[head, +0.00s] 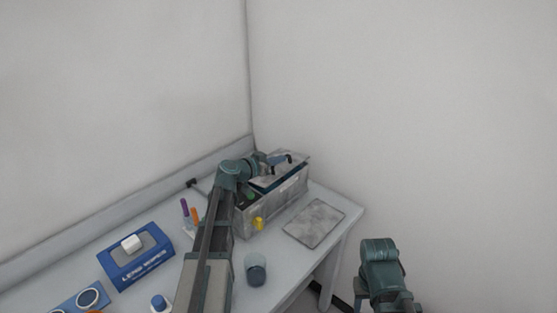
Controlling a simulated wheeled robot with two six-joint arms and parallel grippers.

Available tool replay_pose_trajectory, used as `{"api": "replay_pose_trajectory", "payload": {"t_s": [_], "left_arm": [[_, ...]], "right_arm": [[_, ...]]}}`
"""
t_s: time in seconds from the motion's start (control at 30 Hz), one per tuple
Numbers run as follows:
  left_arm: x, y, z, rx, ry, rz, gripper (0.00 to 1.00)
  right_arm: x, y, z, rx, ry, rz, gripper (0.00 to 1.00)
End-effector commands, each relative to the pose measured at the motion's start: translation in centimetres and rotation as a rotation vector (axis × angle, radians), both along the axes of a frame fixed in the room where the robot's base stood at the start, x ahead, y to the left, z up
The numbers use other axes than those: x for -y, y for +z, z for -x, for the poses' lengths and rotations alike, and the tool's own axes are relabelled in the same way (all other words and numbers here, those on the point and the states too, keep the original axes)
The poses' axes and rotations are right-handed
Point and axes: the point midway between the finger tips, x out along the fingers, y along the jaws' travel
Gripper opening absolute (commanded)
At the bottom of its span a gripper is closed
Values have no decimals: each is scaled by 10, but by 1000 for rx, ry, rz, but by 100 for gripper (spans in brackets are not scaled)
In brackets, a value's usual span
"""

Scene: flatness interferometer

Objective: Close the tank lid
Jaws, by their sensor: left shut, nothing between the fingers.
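The grey metal tank (282,199) stands at the back right of the bench. Its grey lid (299,156) is raised at a slant over the right part of the tank. A dark blue gap shows between the lid and the tank's rim. My left gripper (289,158) is shut and empty at the lid, with its fingers over or against it; I cannot tell whether they touch. My left arm hides part of the tank's left side. My right arm shows at the lower right, but its gripper is out of view.
A flat grey plate (314,222) lies right of the tank, near the bench's edge. A yellow knob (258,223) is at the tank's front. A glass beaker (256,270), a blue wipes box (136,258) and upright purple (184,208) and orange markers stand nearby.

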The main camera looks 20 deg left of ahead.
Motion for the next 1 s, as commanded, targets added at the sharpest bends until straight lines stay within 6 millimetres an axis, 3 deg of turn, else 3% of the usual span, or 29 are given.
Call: {"api": "replay_pose_trajectory", "payload": {"t_s": [0.03, 0.53, 0.9, 1.0], "left_arm": [[-7, -1, -3, 1, 16, -7, 0], [-2, 6, -2, 2, 10, -3, 0], [15, 48, -5, 2, 16, -8, 0], [7, 49, 21, 1, 20, -9, 0]], "right_arm": [[0, 0, 0, 0, 0, 0, 50], [0, 6, 0, 0, 0, 0, 50], [0, 48, 0, 0, 0, 0, 50], [0, 49, 0, 0, 0, 0, 50]]}}
